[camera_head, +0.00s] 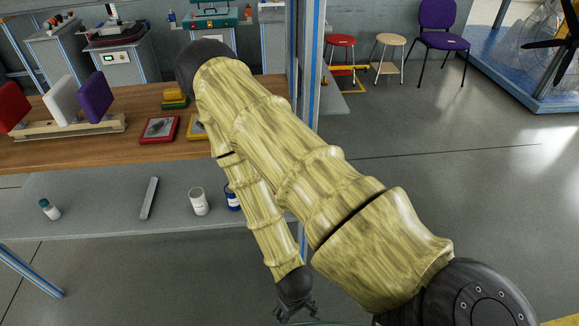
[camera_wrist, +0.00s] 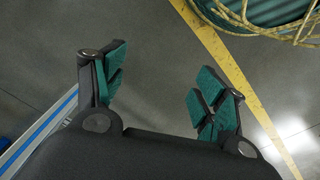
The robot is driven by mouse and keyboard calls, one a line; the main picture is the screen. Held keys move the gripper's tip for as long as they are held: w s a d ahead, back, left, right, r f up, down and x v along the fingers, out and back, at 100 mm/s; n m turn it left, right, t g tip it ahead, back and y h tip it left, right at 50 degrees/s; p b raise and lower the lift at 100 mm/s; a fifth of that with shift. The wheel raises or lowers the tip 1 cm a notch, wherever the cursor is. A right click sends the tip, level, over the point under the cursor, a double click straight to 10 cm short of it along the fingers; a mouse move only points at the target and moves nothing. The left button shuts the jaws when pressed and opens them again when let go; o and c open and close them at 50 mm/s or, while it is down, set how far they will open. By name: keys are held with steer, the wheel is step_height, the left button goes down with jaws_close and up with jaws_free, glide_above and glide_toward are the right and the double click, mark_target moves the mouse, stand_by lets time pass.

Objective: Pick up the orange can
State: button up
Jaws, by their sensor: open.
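I cannot make out an orange can in either view; my arm covers part of the bench in the head view. My gripper (camera_head: 294,312) hangs low at the bottom of the head view, in front of the bench and over the floor. In the wrist view my gripper (camera_wrist: 158,85) has its green-padded fingers spread apart. Only grey floor shows between them, and nothing is held.
The lower grey shelf (camera_head: 110,215) holds a white can (camera_head: 198,201), a blue can (camera_head: 233,198) partly behind my arm, a small bottle (camera_head: 49,209) and a grey bar (camera_head: 149,198). A green coil (camera_wrist: 275,12) shows at the wrist view's top right.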

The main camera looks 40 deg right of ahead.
steer(key=w+d+m+t+h+b, duration=0.1)
steer(key=w+d+m+h+b, duration=0.1)
steer(key=w+d+b, duration=0.6)
steer(key=w+d+m+t+h+b, duration=0.1)
steer(key=w+d+b, duration=0.3)
steer(key=w, duration=0.8)
steer(key=w+d+r+m+t+b, duration=0.25)
steer(key=w+r+m+b, duration=0.25)
steer(key=w+r+b, duration=0.8)
steer(key=shift+h, duration=0.3)
steer(key=b+x, duration=0.3)
steer(key=x, duration=0.2)
steer(key=shift+w+d+f, duration=0.1)
steer(key=shift+f, duration=0.2)
steer(key=shift+w+d+f+b, duration=0.3)
steer(key=shift+f+b, duration=0.1)
steer(key=shift+b, duration=0.1)
steer(key=f+b, duration=0.1)
steer(key=b, duration=0.1)
steer(key=d+f+b, duration=0.1)
steer(key=f+b, duration=0.1)
steer(key=shift+w+d+f, duration=0.15)
steer(key=shift+d+f, duration=0.05)
steer(key=shift+b+x, duration=0.8)
steer(key=shift+x, duration=0.05)
steer(key=shift+w+r, duration=0.1)
steer(key=shift+r, duration=0.1)
